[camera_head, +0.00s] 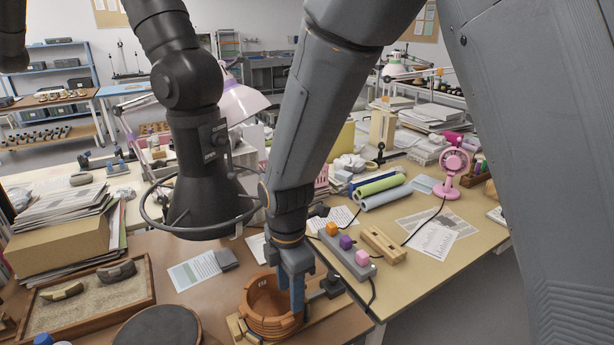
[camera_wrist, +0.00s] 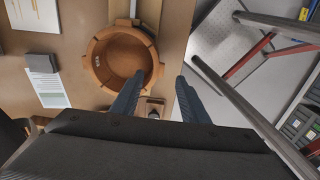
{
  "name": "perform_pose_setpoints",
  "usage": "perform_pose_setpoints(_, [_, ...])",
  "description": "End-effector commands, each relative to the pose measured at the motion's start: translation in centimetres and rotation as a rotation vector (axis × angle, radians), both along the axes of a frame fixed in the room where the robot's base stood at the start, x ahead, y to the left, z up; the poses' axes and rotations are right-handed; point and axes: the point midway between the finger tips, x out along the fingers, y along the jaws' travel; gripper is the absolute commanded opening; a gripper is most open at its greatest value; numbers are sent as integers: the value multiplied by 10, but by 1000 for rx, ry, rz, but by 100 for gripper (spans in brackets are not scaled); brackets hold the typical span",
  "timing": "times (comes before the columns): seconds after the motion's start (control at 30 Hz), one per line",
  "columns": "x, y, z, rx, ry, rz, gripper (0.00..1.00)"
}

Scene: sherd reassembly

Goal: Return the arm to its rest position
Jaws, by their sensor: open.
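My gripper (camera_head: 290,292) points down at the front edge of the work table, with its blue-grey fingers in front of the right side of a terracotta bowl (camera_head: 262,300). The round, hollow bowl (camera_wrist: 118,68) has a stepped, uneven rim there. The left finger overlaps its lower right rim, and the right finger lies clear of it. I cannot tell whether the finger touches the bowl. The upper arm links cross the middle of the head view.
A power strip (camera_head: 346,250) with coloured plugs and a wooden block (camera_head: 383,244) lie right of the gripper.

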Motion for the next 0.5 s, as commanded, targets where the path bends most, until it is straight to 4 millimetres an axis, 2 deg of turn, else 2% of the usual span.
perform_pose_setpoints(0.17, [8, -57, 16, 19, -19, -410, 41])
perform_pose_setpoints(0.23, [7, -87, 23, 29, -28, -638, 41])
perform_pose_setpoints(0.37, [1, -139, 35, 54, -42, -1064, 41])
perform_pose_setpoints(0.5, [-14, -189, 44, 84, -54, -1507, 41])
